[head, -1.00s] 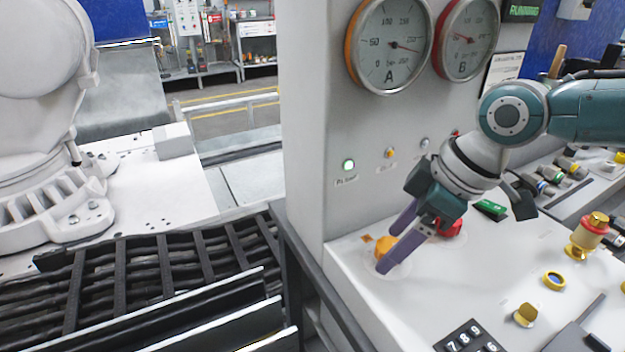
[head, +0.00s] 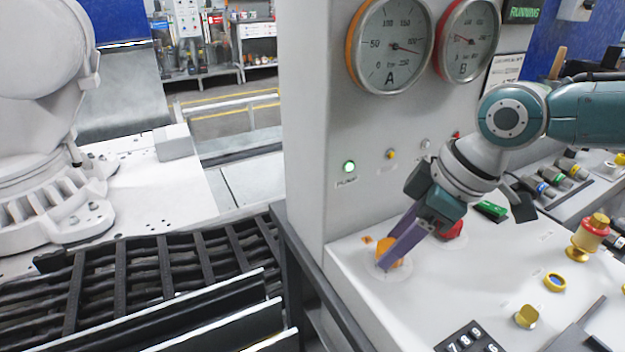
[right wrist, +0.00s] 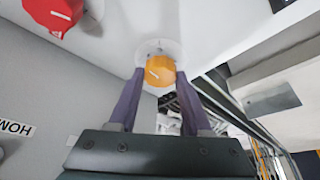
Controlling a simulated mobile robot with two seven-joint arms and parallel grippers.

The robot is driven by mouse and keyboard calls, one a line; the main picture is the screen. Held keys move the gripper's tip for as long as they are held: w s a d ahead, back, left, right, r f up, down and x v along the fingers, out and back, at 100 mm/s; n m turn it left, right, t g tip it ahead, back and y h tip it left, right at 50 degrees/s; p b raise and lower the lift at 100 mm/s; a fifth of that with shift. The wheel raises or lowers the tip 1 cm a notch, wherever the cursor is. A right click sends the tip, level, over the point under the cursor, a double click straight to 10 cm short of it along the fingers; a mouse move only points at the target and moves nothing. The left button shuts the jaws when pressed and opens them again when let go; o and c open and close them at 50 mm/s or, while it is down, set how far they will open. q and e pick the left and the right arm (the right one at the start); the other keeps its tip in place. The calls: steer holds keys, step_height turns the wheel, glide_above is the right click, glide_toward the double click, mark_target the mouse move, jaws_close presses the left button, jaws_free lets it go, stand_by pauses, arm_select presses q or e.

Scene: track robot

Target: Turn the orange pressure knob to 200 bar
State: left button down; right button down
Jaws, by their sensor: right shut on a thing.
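The orange knob (head: 385,247) stands on the white sloped console top. My right gripper (head: 390,252) reaches down to it, its purple fingers shut on the knob. In the right wrist view the orange knob (right wrist: 160,71), with a pale line on its face, sits between the two fingertips (right wrist: 157,76). Gauge A (head: 390,45), with an orange rim, is above on the panel; its red needle points right and slightly down, its exact reading too small to tell. My left gripper is out of view.
A red knob (head: 451,230) sits close behind my right gripper. A green switch (head: 491,208), a red-and-yellow knob (head: 590,235) and a keypad (head: 468,340) are further along the console. Gauge B (head: 467,40) is beside gauge A. A lit green lamp (head: 349,167) is on the panel.

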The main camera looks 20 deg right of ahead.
steer(key=shift+s+a+r+m+h+p, duration=0.1)
steer(key=shift+r+m+h+p, duration=0.25)
steer(key=shift+m+p, duration=1.05)
steer(key=shift+f+t+p, duration=0.2)
steer(key=shift+t+p, duration=0.1)
steer(key=shift+p, duration=0.55)
steer(key=shift+f, duration=0.1)
steer(key=shift+c, duration=1.7)
jaws_free()
steer(key=p+v, duration=0.1)
steer(key=v, duration=0.9)
steer(key=shift+p, duration=0.35)
